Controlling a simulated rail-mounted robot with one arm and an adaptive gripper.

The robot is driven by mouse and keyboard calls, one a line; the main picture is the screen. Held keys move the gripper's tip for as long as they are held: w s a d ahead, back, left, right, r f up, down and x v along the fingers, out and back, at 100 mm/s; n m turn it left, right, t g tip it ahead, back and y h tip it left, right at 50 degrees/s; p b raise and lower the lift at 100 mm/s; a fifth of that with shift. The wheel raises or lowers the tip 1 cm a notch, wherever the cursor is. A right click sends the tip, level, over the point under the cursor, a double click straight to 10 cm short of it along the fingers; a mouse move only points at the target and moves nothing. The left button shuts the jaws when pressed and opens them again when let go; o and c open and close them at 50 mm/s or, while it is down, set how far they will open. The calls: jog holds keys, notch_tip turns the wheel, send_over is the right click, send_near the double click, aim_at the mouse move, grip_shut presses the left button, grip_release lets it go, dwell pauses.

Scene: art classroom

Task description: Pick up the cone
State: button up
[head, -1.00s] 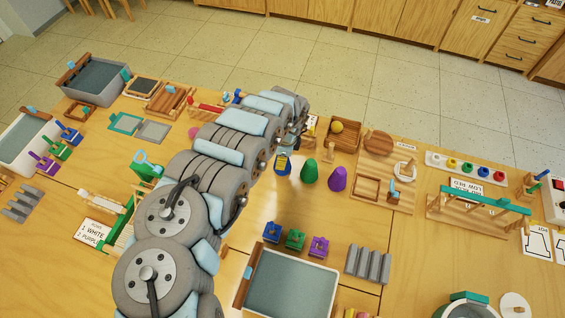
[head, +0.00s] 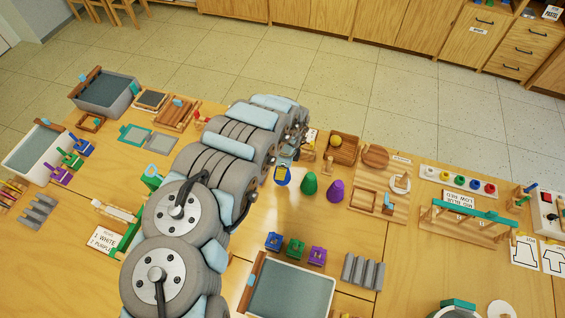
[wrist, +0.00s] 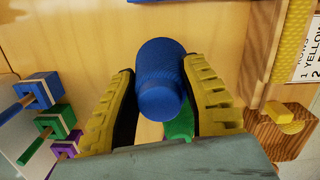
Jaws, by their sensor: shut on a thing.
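A blue cone (wrist: 160,78) with a rounded body sits between the two yellow fingers of my gripper (wrist: 160,95) in the wrist view. My gripper is shut on it. In the head view the blue cone (head: 283,181) shows below my gripper (head: 282,170), left of a green cone (head: 309,184) and a purple cone (head: 336,190) that stand upright on the table. In the wrist view part of the green cone (wrist: 180,124) shows beyond the blue one. I cannot tell whether the blue cone is clear of the table.
Blue, green and purple blocks (head: 295,248) stand nearer me, beside a grey-lined tray (head: 290,290). A wooden board (head: 382,200) with several pieces lies to the right of the cones. A wooden tray with a yellow ball (head: 336,141) is behind them. Bare table lies in front of the cones.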

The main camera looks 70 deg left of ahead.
jog(key=s+d+r+p, duration=0.7)
jog(key=s+d+p, duration=0.1)
jog(key=p, duration=1)
jog(key=shift+d+r+p, duration=0.25)
jog(key=shift+d+p, duration=0.05)
jog(key=shift+d, duration=0.15)
